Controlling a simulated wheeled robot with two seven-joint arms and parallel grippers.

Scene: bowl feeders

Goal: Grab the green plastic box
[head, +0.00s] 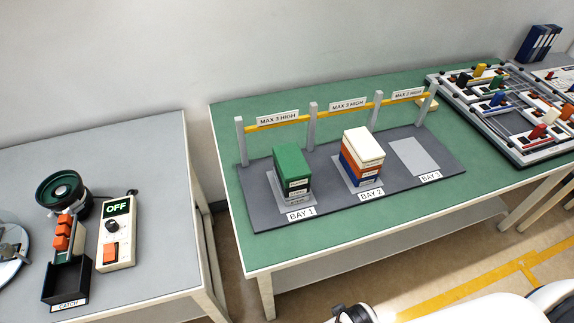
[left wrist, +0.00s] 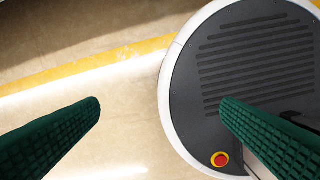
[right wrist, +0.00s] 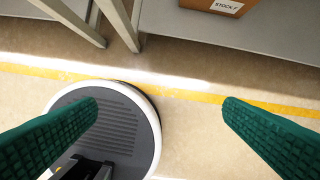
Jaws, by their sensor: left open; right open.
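The green plastic box (head: 291,160) sits on top of a short stack in BAY 1 on the dark grey board. Darker layers with small labels show beneath its green top; where one box ends and another begins is hard to tell. My left gripper (left wrist: 160,103) is open and empty, with its green ribbed fingers wide apart over the floor and my base. My right gripper (right wrist: 160,103) is also open and empty over the floor and my base. Neither gripper is near the box, and the box is not visible in the wrist views.
BAY 2 holds a stack with a white box (head: 363,146) on top; BAY 3 (head: 413,156) is empty. A yellow rail (head: 278,122) on grey posts runs behind the bays. A bowl feeder (head: 62,192) stands on the left table. A tray of parts (head: 525,140) lies at right.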

